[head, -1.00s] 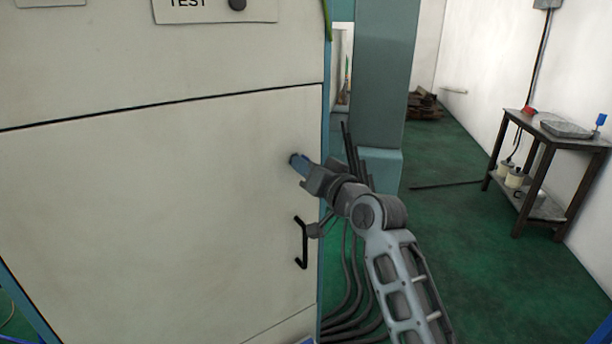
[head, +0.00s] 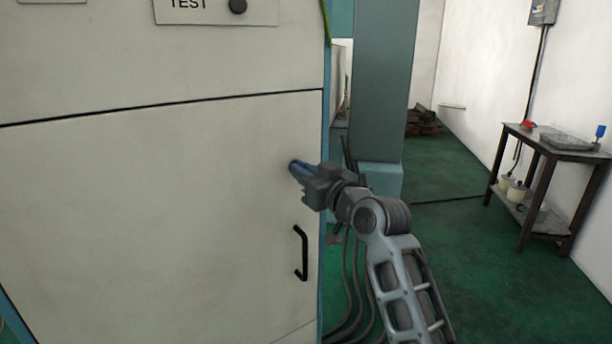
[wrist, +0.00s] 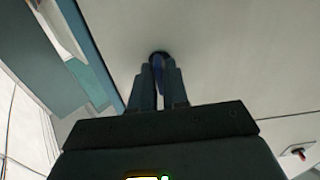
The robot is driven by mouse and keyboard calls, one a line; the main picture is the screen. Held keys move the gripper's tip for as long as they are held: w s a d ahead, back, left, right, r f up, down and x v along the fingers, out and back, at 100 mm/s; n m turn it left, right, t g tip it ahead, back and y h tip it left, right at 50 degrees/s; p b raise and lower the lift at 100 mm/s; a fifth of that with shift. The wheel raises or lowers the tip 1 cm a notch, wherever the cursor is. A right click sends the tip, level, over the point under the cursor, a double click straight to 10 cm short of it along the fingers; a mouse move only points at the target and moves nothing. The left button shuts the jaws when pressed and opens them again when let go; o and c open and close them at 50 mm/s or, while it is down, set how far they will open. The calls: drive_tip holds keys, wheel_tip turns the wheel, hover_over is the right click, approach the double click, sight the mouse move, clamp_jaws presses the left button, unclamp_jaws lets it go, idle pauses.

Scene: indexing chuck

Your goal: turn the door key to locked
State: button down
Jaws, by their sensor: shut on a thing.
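The door key (wrist: 158,63) shows in the wrist view as a blue-violet piece at the door face, between my fingertips. My gripper (head: 297,168) is at the right part of the cream cabinet door (head: 150,210), above the black handle. In the wrist view my gripper (wrist: 159,70) has its two fingers close together on either side of the key, shut on it. A dark round spot surrounds the key where it meets the door. The fingers hide most of the key, so I cannot tell its exact angle.
A black bar handle (head: 302,253) is on the door below my gripper. A teal column (head: 383,90) and dark hoses (head: 350,290) stand right of the cabinet. A side table (head: 555,150) is against the right wall.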

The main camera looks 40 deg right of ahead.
drive_tip(key=shift+f, duration=0.1)
drive_tip(key=c, duration=1.2)
unclamp_jaws()
drive_tip(key=shift+s+a, duration=0.25)
drive_tip(key=shift+s, duration=1.7)
drive_tip(key=shift+s+a, duration=0.2)
drive_tip(key=shift+s, duration=1.75)
drive_tip(key=s+a+f+g+p, duration=0.1)
drive_tip(key=s+a+f+p, duration=0.1)
drive_tip(key=s+a+f, duration=0.55)
drive_tip(key=s+a+f+g+p, duration=0.1)
drive_tip(key=s+a+f+p, duration=0.2)
drive_tip(key=s, duration=0.7)
drive_tip(key=s+a+r+p, duration=0.1)
drive_tip(key=s+a, duration=0.1)
drive_tip(key=s, duration=0.5)
drive_tip(key=s+a+r+y+p, duration=0.1)
drive_tip(key=s+a+r, duration=0.1)
drive_tip(key=s, duration=0.5)
drive_tip(key=s+a+r+n+g+y+p, duration=0.1)
drive_tip(key=s+a, duration=0.1)
drive_tip(key=s, duration=0.6)
drive_tip(key=shift+a+r, duration=0.2)
drive_tip(key=shift+a, duration=0.15)
